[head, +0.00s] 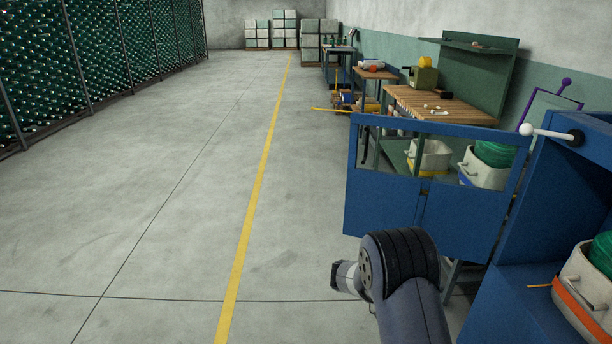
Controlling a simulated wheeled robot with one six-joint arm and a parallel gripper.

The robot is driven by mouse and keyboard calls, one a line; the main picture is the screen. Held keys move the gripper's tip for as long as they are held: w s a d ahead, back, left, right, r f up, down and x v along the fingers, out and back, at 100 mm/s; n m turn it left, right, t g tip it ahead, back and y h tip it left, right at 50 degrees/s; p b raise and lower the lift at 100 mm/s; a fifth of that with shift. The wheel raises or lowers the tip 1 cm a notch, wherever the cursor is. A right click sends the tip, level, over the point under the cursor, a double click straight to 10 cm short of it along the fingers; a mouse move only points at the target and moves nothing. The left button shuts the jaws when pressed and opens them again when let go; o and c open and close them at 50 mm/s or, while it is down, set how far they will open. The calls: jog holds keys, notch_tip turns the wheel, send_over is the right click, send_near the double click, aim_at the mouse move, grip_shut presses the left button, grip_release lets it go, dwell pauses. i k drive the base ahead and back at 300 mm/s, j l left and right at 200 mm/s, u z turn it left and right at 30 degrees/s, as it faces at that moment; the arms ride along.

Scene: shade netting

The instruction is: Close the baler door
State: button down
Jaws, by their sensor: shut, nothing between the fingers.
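The baler (530,308) is the blue machine at the right edge, cut off by the frame. Its blue door (385,203), with a window across its upper part, stands swung open to the left of the body. A white ball-ended lever (548,132) sticks out left from a black hub on the baler frame. My gripper (345,277) shows as a small grey end at the left of my dark wrist, low in front of the door. It is shut and empty, apart from the door in the picture; its fingertips are hard to make out.
A pale bin with an orange band (578,292) sits inside the baler. Behind the door stand workbenches (440,102) along the right wall. Concrete floor with a yellow line (247,225) is clear to the left. Racks (100,55) line the far left.

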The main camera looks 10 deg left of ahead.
aim_at(464, 223)
jog(key=i+j+u, duration=0.1)
jog(key=i+j, duration=0.25)
jog(key=i, duration=0.15)
jog(key=i+j+u, duration=0.1)
jog(key=i+j, duration=0.2)
jog(key=i, duration=0.2)
jog(key=i+j+u, duration=0.1)
jog(key=i+j, duration=0.15)
jog(key=i, duration=0.25)
